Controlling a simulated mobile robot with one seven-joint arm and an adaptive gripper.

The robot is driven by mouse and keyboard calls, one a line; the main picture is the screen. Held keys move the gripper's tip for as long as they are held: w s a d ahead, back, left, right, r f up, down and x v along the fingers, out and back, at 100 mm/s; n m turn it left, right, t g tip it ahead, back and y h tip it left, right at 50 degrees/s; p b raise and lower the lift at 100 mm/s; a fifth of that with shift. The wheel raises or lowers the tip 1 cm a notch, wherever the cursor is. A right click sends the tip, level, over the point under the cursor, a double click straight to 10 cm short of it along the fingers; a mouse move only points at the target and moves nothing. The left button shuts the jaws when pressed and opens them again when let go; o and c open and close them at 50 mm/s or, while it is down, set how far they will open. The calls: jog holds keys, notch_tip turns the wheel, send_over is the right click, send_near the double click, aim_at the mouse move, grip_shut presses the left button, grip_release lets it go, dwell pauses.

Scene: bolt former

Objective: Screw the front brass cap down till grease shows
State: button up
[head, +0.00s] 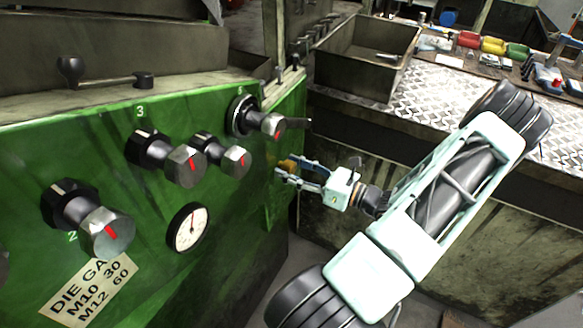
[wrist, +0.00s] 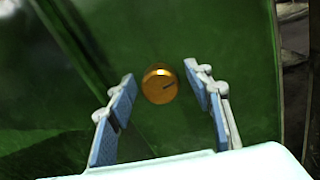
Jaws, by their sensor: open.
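The brass cap (wrist: 160,85) is a round golden knob with a dark line on its face, set on the green machine side. In the wrist view it lies between and just beyond the two blue-padded fingertips of my gripper (wrist: 163,90). The fingers are open, with a gap on either side of the cap. In the head view the cap (head: 288,166) shows small and partly hidden at the fingertips of my gripper (head: 281,170). No grease is visible around the cap.
The green machine panel (head: 230,190) carries several black-and-steel knobs with red marks and a round white gauge (head: 188,227). A bench with a metal tray (head: 365,55) and bright tread plate (head: 440,95) stands behind my arm. Dark floor space lies below.

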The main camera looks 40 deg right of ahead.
jog(key=shift+c, duration=0.4)
jog(key=c, duration=1.1)
jog(key=shift+m, duration=0.3)
jog(key=m+p, duration=0.2)
jog(key=m, duration=0.1)
jog(key=shift+r+p, duration=0.1)
jog(key=shift+p, duration=0.25)
jog(key=m+p, duration=0.1)
jog(key=m, duration=0.3)
jog(key=m+p, duration=0.1)
jog(key=m, duration=0.3)
jog(key=shift+m+p, duration=0.3)
jog(key=shift+p, duration=0.05)
jog(key=shift+m+p, duration=0.35)
jog(key=shift+m, duration=1.45)
jog(key=shift+f, duration=0.2)
